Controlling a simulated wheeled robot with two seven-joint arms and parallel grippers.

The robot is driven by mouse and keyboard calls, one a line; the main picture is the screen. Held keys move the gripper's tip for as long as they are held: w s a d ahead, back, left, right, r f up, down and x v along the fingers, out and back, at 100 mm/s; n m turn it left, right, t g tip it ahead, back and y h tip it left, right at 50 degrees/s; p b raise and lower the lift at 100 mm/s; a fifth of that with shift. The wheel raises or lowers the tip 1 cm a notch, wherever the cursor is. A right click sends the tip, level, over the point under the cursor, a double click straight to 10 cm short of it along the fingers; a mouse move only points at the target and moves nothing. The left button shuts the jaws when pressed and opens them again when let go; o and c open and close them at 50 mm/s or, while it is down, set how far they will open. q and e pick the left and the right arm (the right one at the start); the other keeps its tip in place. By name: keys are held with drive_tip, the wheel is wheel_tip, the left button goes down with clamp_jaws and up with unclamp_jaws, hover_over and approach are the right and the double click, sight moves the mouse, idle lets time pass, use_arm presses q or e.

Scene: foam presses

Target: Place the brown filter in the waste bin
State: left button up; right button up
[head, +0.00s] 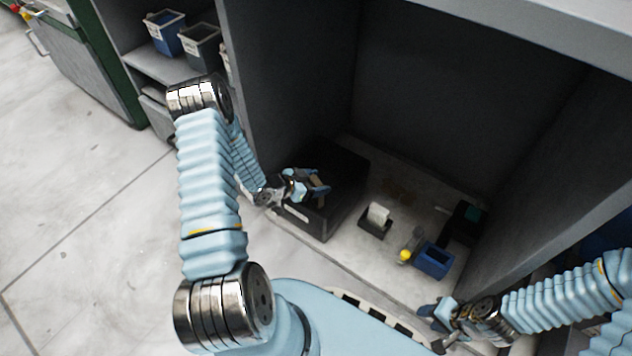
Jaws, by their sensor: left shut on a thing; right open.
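My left gripper (316,188) reaches in over the black waste bin (318,225), which has a white label on its front. The gripper is shut on a small brown filter (318,180), which shows partly between the fingers above the bin's opening. The fingers cover part of it, and its exact height over the bin is hard to tell. My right gripper (432,316) is open and empty at the front edge of the work surface, lower right.
Right of the bin, a small black holder with white paper (377,216), a yellow-topped item (406,255) and a blue box (434,261) stand on the pale surface (400,285). Dark walls enclose the bay. Shelf bins (165,35) are at the upper left.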

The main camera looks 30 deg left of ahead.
use_arm(q)
drive_tip(key=shift+f+b, duration=0.4)
drive_tip(key=shift+f, duration=0.15)
drive_tip(key=o, duration=1)
drive_tip(key=shift+s, duration=0.1)
drive_tip(key=o, duration=0.4)
drive_tip(key=shift+s+f, duration=0.1)
drive_tip(key=shift+f, duration=0.05)
drive_tip(key=shift+r, duration=0.2)
drive_tip(key=shift+r+p, duration=0.45)
drive_tip(key=shift+p, duration=0.3)
drive_tip(key=p+v, duration=0.1)
drive_tip(key=v, duration=1.1)
drive_tip(key=shift+r+p, duration=0.1)
drive_tip(key=shift+p, duration=0.25)
